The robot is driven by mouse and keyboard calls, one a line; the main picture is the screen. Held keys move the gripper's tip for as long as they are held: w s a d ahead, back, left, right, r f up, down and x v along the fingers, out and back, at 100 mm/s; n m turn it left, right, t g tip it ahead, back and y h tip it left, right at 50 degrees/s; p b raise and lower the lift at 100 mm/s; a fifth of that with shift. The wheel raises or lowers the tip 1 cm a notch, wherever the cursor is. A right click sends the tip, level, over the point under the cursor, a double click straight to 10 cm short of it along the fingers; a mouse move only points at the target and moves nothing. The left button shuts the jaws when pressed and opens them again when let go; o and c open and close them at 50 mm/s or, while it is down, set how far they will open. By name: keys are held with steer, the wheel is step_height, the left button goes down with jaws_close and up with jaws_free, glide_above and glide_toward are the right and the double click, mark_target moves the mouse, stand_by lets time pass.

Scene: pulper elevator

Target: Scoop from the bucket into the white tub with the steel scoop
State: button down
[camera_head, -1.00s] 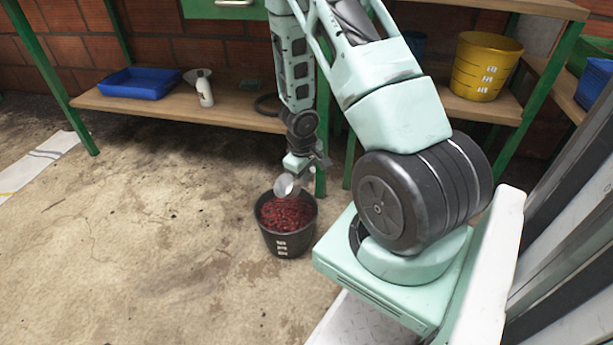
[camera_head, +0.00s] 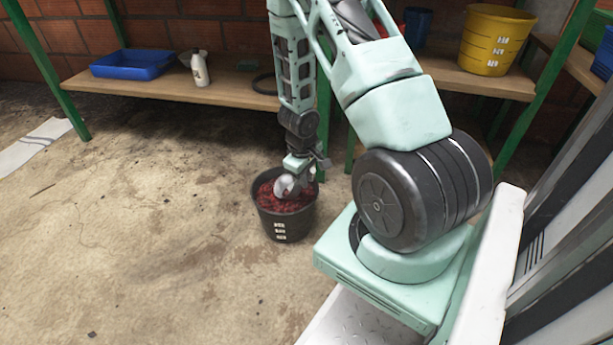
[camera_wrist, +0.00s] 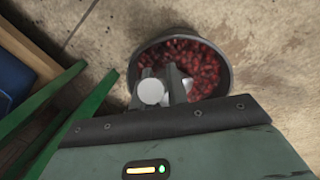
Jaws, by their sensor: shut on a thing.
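The dark bucket (camera_head: 285,224) stands on the floor and holds red berry-like pieces (camera_head: 275,203). My gripper (camera_head: 298,172) points down over the bucket and is shut on the steel scoop (camera_head: 287,187). The scoop's bowl is down among the red pieces, inside the bucket rim. In the wrist view, the scoop (camera_wrist: 152,92) shows beside my gripper's fingers (camera_wrist: 178,84), with the red pieces (camera_wrist: 205,62) around and beyond it. How full the scoop is cannot be seen. I cannot make out the white tub in these views.
A wooden shelf (camera_head: 235,95) with green posts stands behind, bearing a blue tray (camera_head: 132,65), a white bottle (camera_head: 200,70) and a dark ring. A yellow bucket (camera_head: 490,42) stands on the right shelf. The floor left of the bucket is clear.

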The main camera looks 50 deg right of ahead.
steer(key=shift+f+b, duration=1.7)
steer(key=shift+f, duration=0.15)
step_height(320, 180, up, 9)
steer(key=p, duration=0.8)
steer(key=shift+r+p, duration=0.1)
steer(key=shift+p, duration=0.2)
steer(key=d+t+y+p, duration=0.1)
steer(key=y+p, duration=0.1)
steer(key=p, duration=0.1)
steer(key=s+d+f+t+y+p, duration=0.1)
steer(key=t+y+p, duration=0.1)
steer(key=y+p, duration=0.1)
steer(key=s+d+t+y+p, duration=0.1)
steer(key=y+p, duration=0.1)
steer(key=p, duration=0.3)
steer(key=shift+d+f+t+y, duration=0.3)
